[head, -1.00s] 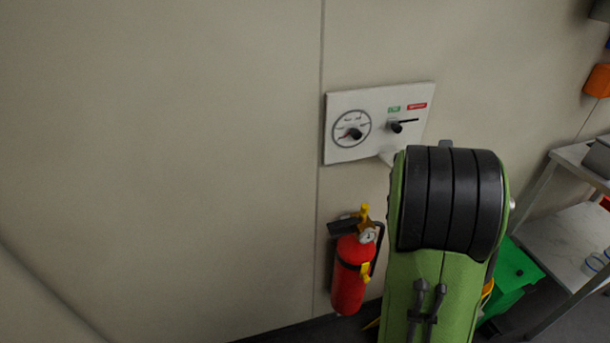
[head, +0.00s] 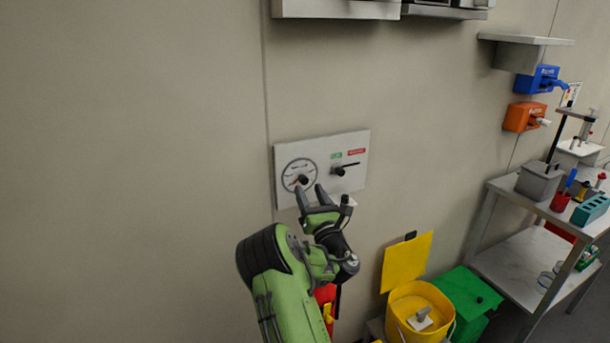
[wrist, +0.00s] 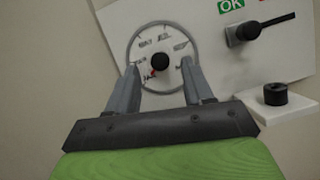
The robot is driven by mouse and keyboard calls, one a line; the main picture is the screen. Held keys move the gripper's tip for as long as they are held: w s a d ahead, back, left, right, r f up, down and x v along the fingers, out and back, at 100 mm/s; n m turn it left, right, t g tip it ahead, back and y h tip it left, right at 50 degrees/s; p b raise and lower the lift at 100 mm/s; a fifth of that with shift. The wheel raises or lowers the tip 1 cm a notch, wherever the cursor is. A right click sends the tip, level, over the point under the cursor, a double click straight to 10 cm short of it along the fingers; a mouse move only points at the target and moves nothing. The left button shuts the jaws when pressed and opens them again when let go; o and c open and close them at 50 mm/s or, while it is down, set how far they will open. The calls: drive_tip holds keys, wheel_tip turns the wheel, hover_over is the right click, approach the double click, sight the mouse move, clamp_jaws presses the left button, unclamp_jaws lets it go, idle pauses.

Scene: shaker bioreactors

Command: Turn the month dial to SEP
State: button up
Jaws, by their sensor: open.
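The month dial (head: 300,174) is a round marked ring with a black knob at its centre, on the left of a white wall panel (head: 322,149). It also shows in the wrist view (wrist: 159,61), with a red pointer mark at the knob's lower left. Some month labels show around the ring but are too blurred to read surely. My gripper (head: 310,192) is in front of the dial's lower part. In the wrist view my gripper (wrist: 158,82) is open, its fingers on either side below the knob. Whether they touch the panel is unclear.
A black lever (head: 345,168) with green OK and red labels is right of the dial. A small white ledge with a black knob (wrist: 275,93) sits below it. A red extinguisher, yellow bucket (head: 418,306) and green bin (head: 466,300) stand lower. A shelf table is right.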

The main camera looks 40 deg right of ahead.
sight(305, 182)
drive_tip(key=p+x, duration=0.1)
drive_tip(key=x, duration=0.2)
drive_tip(key=shift+w+d+r, duration=0.15)
drive_tip(key=shift+w, duration=0.2)
clamp_jaws()
drive_tip(key=shift+m, duration=0.3)
